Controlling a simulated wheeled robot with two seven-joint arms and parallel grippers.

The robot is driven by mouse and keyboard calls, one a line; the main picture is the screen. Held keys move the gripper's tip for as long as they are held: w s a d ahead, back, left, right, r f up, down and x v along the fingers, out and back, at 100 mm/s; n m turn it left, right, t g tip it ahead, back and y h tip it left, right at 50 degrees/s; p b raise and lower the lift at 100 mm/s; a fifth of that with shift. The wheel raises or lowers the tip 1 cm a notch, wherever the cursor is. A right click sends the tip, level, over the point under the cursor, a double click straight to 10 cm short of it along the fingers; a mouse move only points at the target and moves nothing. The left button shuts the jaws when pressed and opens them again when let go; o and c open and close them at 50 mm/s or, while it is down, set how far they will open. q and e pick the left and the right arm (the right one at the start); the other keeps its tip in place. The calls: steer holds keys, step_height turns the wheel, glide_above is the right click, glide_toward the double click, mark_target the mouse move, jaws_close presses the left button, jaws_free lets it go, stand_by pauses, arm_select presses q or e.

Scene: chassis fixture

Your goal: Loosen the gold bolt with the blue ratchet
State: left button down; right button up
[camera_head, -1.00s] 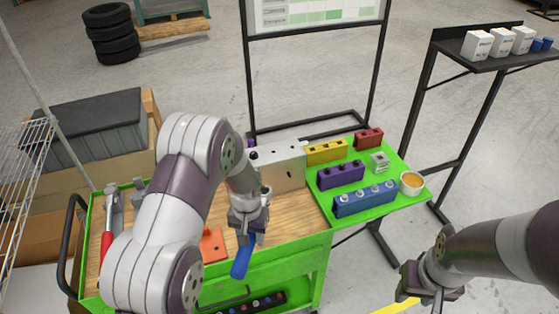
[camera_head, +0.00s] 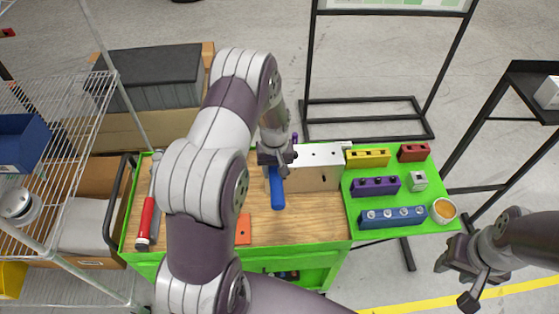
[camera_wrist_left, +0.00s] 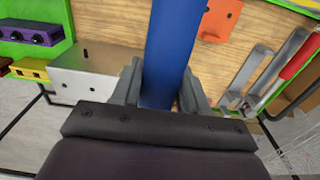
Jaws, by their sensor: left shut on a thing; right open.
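The blue ratchet (camera_head: 277,192) is in my left gripper (camera_head: 275,163), just left of the silver chassis block (camera_head: 318,170) on the wooden top. In the left wrist view, the blue handle (camera_wrist_left: 168,50) passes between the two jaws (camera_wrist_left: 165,90), which are shut on it. The block also shows there (camera_wrist_left: 95,75), beside the gripper. The ratchet's head is hidden in both views. I cannot make out the gold bolt. My right gripper (camera_head: 474,284) is open and empty, off the cart's right side.
A green cart (camera_head: 345,243) carries a red-handled tool (camera_head: 147,220) and an orange plate (camera_head: 243,229) on its wood. Its right shelf holds blue (camera_head: 393,218), purple (camera_head: 375,187), yellow (camera_head: 368,157) and red blocks (camera_head: 413,152) and a small bowl (camera_head: 443,211).

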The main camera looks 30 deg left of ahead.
arm_select(q)
steer(key=shift+a+f, duration=0.15)
steer(key=shift+f, duration=0.3)
steer(key=f+b, duration=0.2)
steer(key=f, duration=0.1)
steer(key=w+f+b, duration=0.1)
steer(key=f+b, duration=0.1)
steer(key=shift+d, duration=0.25)
arm_select(e)
steer(key=f, duration=0.2)
steer(key=w+f, duration=0.1)
steer(key=f, duration=0.1)
steer(key=shift+w+f, duration=0.15)
steer(key=shift+f, duration=0.1)
arm_select(q)
steer(key=shift+s+a, duration=0.1)
steer(key=shift+a, duration=0.05)
